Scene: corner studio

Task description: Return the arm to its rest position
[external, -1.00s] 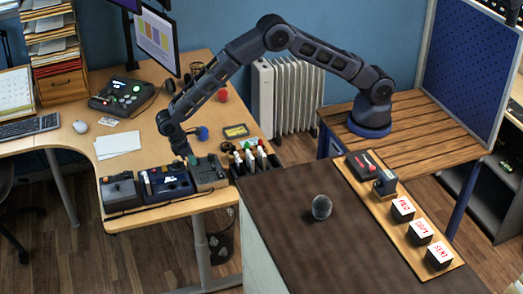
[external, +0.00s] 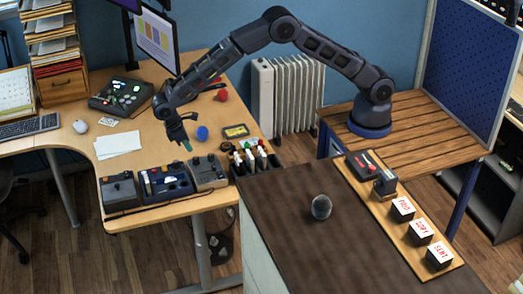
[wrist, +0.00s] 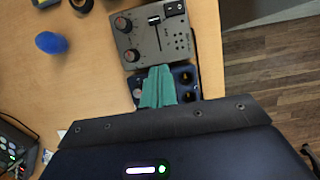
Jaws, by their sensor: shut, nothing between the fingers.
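My arm stands on the wooden side table and reaches left over the desk. My gripper (external: 187,145) points down above the desk, behind the row of small control boxes and apart from them. In the wrist view its teal fingertips (wrist: 158,87) are together with nothing between them. Behind the fingertips lie a grey control box (wrist: 155,38) with knobs and a slider, and part of a dark blue box (wrist: 184,80). In the external view the grey box (external: 208,173) and the blue box (external: 166,184) stand at the desk's front edge.
A blue object (external: 202,133) lies on the desk right of my gripper. A rack of bottles (external: 250,158) stands at the desk's right end. A monitor (external: 155,38) is behind. The dark counter (external: 290,245) holds a round grey object (external: 321,207) and has free room.

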